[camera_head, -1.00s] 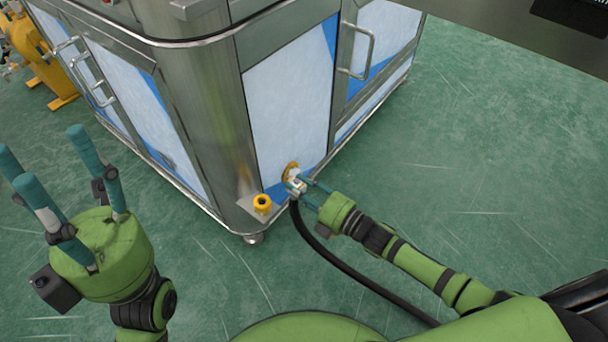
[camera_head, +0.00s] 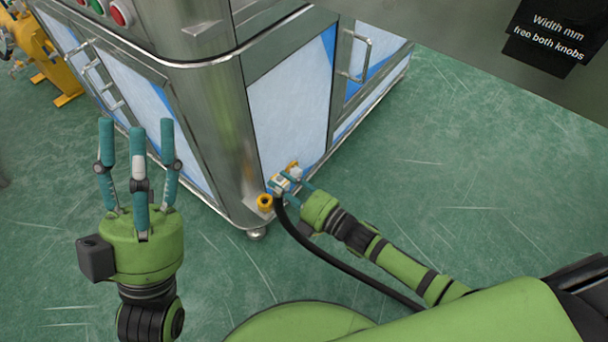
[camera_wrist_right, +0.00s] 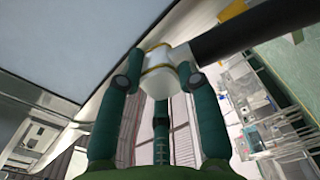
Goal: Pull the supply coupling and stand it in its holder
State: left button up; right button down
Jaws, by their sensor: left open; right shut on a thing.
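The supply coupling (camera_head: 280,183) is a pale body with a black hose (camera_head: 330,258) trailing from it. My right gripper (camera_head: 291,183) is shut on it, low in front of the cabinet. In the right wrist view the white coupling (camera_wrist_right: 162,72) with yellow bands sits between the teal fingers. The yellow ring-shaped holder (camera_head: 265,202) stands on a small ledge at the cabinet's lower corner, just left of the coupling. A yellowish fitting (camera_head: 293,168) shows on the panel behind the coupling, partly hidden. My left gripper (camera_head: 137,160) is open and empty, fingers up, at the left.
The steel cabinet (camera_head: 225,120) with white and blue panels fills the middle. Door handles (camera_head: 362,58) stick out from it. A yellow machine (camera_head: 35,55) stands at the back left. The green floor (camera_head: 480,190) is clear at the right.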

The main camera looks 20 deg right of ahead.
jog(key=shift+s+a+r+p, duration=0.25)
jog(key=shift+a+r+p, duration=0.4)
jog(key=shift+r+p, duration=0.25)
jog(key=shift+a+r, duration=0.15)
jog(key=shift+r, duration=0.05)
pick_arm(q)
jog(key=w+a+f+n+g+y+p, duration=0.1)
jog(key=w+f+g+y, duration=0.2)
jog(key=f, duration=0.4)
jog(key=w+f+n+g+y, duration=0.1)
jog(key=w+f+g+y, duration=0.3)
jog(key=w+f+g, duration=0.1)
jog(key=shift+a+f+n+p, duration=0.3)
jog(key=shift+a+f+p, duration=0.1)
jog(key=shift+f, duration=0.45)
pick_arm(e)
jog(key=shift+s+a+r, duration=0.3)
jog(key=shift+a+r, duration=0.35)
jog(key=shift+r, duration=0.15)
